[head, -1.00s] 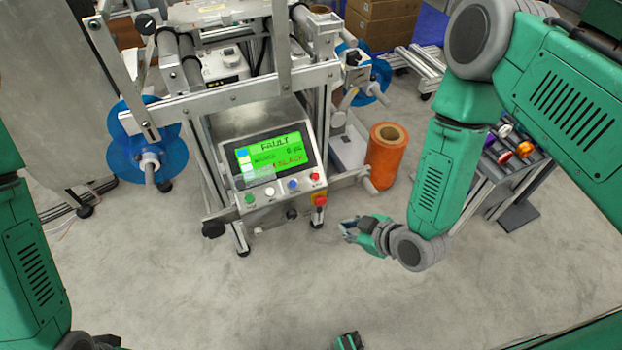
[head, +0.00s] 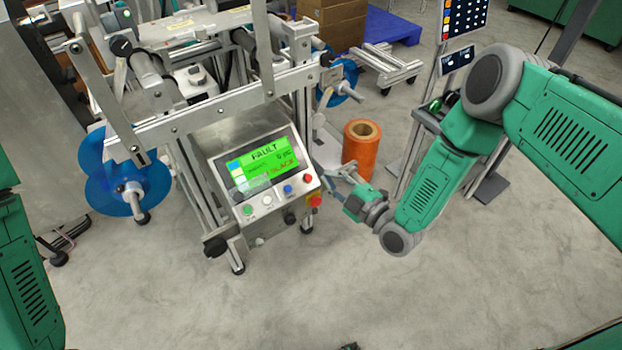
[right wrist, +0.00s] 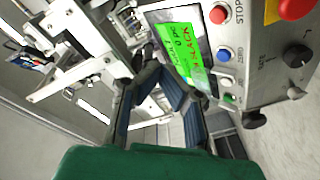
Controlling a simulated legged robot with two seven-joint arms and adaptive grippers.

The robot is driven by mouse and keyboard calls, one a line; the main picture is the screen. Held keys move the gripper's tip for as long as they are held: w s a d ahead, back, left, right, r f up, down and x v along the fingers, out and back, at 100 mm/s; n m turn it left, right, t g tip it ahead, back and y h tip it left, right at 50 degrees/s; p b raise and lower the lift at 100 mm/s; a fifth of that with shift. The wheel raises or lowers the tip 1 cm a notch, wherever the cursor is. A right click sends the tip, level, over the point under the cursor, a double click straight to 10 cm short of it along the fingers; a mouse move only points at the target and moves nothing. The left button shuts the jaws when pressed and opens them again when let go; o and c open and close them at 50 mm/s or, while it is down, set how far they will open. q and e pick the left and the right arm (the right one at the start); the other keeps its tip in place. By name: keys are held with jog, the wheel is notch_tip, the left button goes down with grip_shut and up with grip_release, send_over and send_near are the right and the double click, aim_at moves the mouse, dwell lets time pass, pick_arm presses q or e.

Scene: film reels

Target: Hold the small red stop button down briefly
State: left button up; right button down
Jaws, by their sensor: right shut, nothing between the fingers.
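The small red stop button (head: 308,179) is at the right end of the button row on the tilted control panel (head: 283,205). In the right wrist view the red button (right wrist: 219,14) sits beside the printed word STOP. My right gripper (head: 347,193) is just right of the panel, apart from the button. It is shut and empty. In the right wrist view its fingers (right wrist: 152,82) appear over the screen side of the panel, with the button up and to the right.
A larger red knob on a yellow base (head: 315,200) is just below the stop button. Blue, white and green buttons (head: 249,210) share the row. The screen (head: 262,166) reads FAULT. An orange roll (head: 361,150) stands behind my right gripper. The floor in front is clear.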

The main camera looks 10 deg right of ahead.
aim_at(308, 178)
jog(key=w+f+b, duration=0.1)
jog(key=b, duration=0.1)
jog(key=w+a+f+b, duration=0.1)
jog(key=w+f+b, duration=0.1)
jog(key=w+a+f+b, duration=0.1)
jog(key=f+b, duration=0.1)
jog(key=shift+w+f, duration=0.1)
jog(key=shift+w, duration=0.15)
jog(key=shift+w+d+f+b, duration=0.1)
jog(key=shift+w+f+b, duration=0.25)
jog(key=shift+b, duration=0.15)
jog(key=shift+w, duration=0.1)
jog(key=shift+a+r, duration=0.1)
jog(key=shift+a, duration=0.5)
jog(key=shift+d, duration=0.4)
pick_arm(q)
notch_tip(308, 178, down, 8)
jog(key=shift+a, duration=0.15)
jog(key=shift+a, duration=0.3)
pick_arm(e)
jog(key=shift+a, duration=0.3)
pick_arm(q)
jog(key=shift+d, duration=0.2)
pick_arm(e)
jog(key=shift+d, duration=0.2)
